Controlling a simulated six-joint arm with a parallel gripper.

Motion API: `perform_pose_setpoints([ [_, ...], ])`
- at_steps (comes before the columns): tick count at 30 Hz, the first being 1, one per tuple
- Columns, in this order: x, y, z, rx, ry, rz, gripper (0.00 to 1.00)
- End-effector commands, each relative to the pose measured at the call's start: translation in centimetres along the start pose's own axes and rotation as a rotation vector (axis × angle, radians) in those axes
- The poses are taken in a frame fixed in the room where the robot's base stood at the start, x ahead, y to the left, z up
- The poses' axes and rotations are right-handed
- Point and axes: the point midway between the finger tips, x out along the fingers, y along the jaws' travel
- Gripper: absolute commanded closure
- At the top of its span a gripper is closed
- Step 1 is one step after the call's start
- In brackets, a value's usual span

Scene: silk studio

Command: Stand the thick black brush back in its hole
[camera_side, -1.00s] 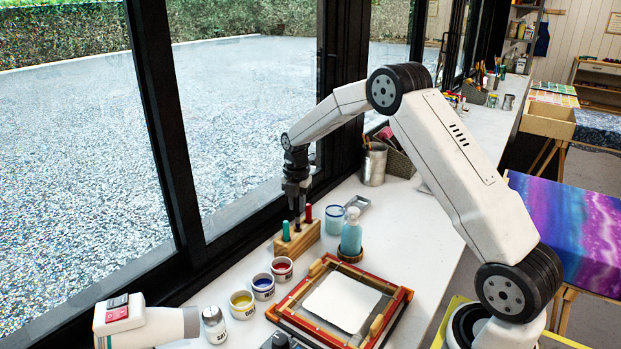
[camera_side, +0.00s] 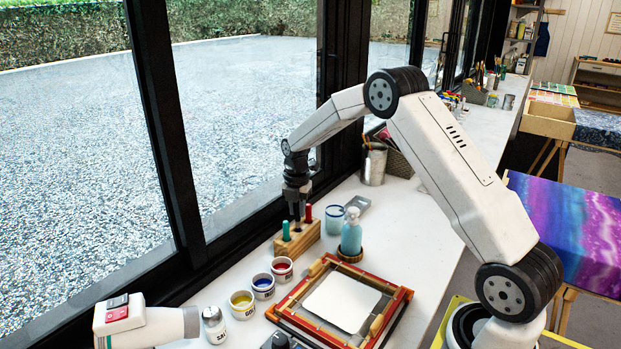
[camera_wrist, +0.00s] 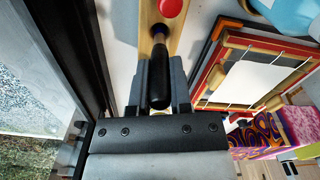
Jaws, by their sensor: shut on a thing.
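The thick black brush (camera_wrist: 158,80) is between the fingers of my gripper (camera_wrist: 158,92), which is shut on its handle. In the wrist view its far end lines up with the pale wooden block (camera_wrist: 146,38). In the side view my gripper (camera_side: 297,208) is directly over the block (camera_side: 305,240), between a green-handled tool (camera_side: 286,231) and a red-handled tool (camera_side: 308,213) standing in it. The red one also shows in the wrist view (camera_wrist: 171,7). The brush looks about upright. I cannot tell whether its lower end is inside the hole.
A blue bottle (camera_side: 351,235) and a small blue-and-white jar (camera_side: 334,219) stand right of the block. Paint pots (camera_side: 282,269) and a framed screen (camera_side: 318,329) lie in front. The dark window frame (camera_side: 190,200) rises close behind on the left.

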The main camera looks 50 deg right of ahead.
Motion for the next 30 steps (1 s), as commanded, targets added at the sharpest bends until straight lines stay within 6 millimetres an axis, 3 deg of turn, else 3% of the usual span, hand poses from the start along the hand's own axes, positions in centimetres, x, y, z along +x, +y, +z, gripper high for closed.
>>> perform_pose_setpoints([
  [30,0.84,-0.01,-0.01,0.0,0.0,-0.001,1.0],
])
